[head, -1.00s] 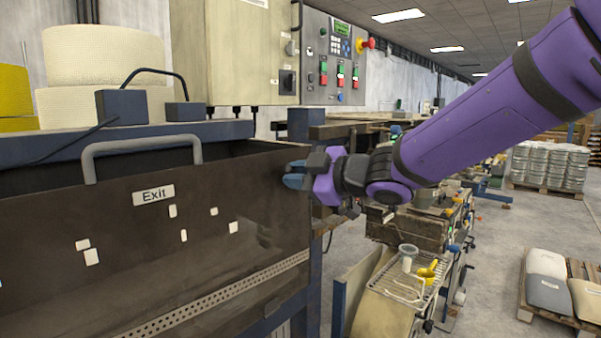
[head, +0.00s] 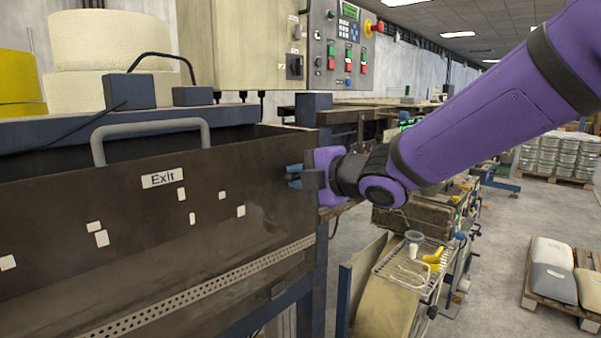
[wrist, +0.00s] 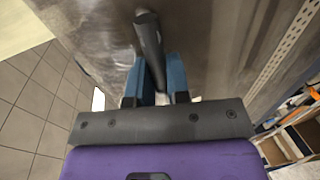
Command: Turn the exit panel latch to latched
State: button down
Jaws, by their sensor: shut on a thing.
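The exit panel (head: 150,225) is a dark brown metal sheet with an "Exit" label (head: 162,179) and a grey bar handle (head: 150,127) on its top edge. My gripper (head: 292,176) is at the panel's right end, its blue fingertips against or very near the face. In the wrist view, the blue fingers (wrist: 160,82) are closed around the lower end of a dark lever, the latch (wrist: 149,42), which stands out on the panel face. In the head view the latch is hidden by the fingers, and its exact angle cannot be told there.
A control box (head: 347,50) with buttons and a red knob is above the panel. A wire rack (head: 411,270) with a cup and yellow items stands at lower right. Open floor (head: 490,260) lies to the right, with a pallet of sacks (head: 555,270).

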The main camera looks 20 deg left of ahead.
jog(key=shift+f, duration=0.15)
dwell(0.4)
jog(key=c, duration=1.1)
grip_release()
jog(key=shift+d, duration=0.1)
jog(key=v, duration=1)
jog(key=shift+s+d, duration=0.2)
jog(key=shift+d, duration=0.05)
